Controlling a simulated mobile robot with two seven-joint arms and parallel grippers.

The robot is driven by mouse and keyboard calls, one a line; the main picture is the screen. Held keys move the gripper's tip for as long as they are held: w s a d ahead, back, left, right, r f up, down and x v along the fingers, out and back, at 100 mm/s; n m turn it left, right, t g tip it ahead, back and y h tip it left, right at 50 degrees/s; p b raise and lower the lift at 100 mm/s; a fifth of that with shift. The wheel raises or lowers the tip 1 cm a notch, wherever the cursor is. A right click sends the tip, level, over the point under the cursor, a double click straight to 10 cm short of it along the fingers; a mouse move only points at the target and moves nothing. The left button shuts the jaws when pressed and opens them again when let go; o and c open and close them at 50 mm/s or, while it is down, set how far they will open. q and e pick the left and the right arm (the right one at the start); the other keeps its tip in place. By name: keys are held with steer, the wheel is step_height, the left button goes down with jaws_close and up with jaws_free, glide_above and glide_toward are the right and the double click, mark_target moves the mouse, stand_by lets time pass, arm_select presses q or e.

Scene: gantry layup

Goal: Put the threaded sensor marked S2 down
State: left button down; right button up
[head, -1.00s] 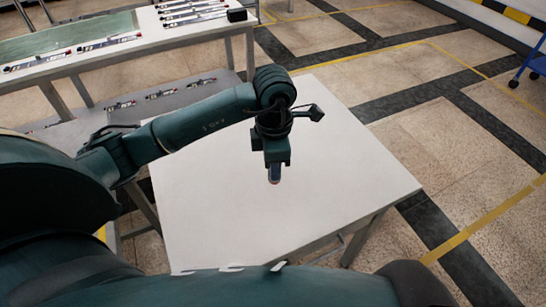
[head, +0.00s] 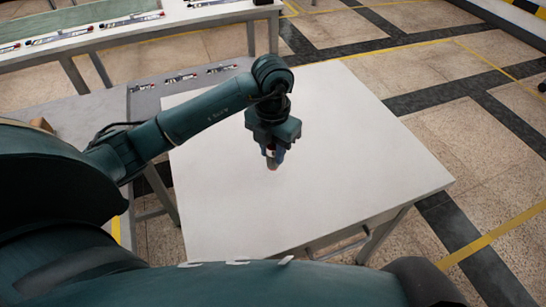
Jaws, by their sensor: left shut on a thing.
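My left gripper (head: 272,158) is over the middle of the white table (head: 340,170), pointing down. It is shut on a small threaded sensor (head: 272,165), whose lower end shows below the fingers. The rest of the sensor is hidden by the fingers, and no S2 mark can be read. I cannot tell whether its tip touches the table top or hangs just above it. My right gripper is not in view.
The white table top is otherwise bare. A grey surface with several small parts (head: 181,78) lies behind it at the left. A long bench (head: 170,24) with more parts stands at the back left. Open floor (head: 470,140) is on the right.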

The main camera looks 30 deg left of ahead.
mark_target(272, 161)
arm_select(q)
steer(key=shift+f, duration=1.65)
steer(key=shift+f, duration=0.2)
steer(key=c, duration=1.1)
jaws_free()
steer(key=shift+c, duration=0.2)
step_height(272, 161, up, 12)
steer(key=shift+r+p, duration=0.25)
steer(key=shift+p, duration=0.15)
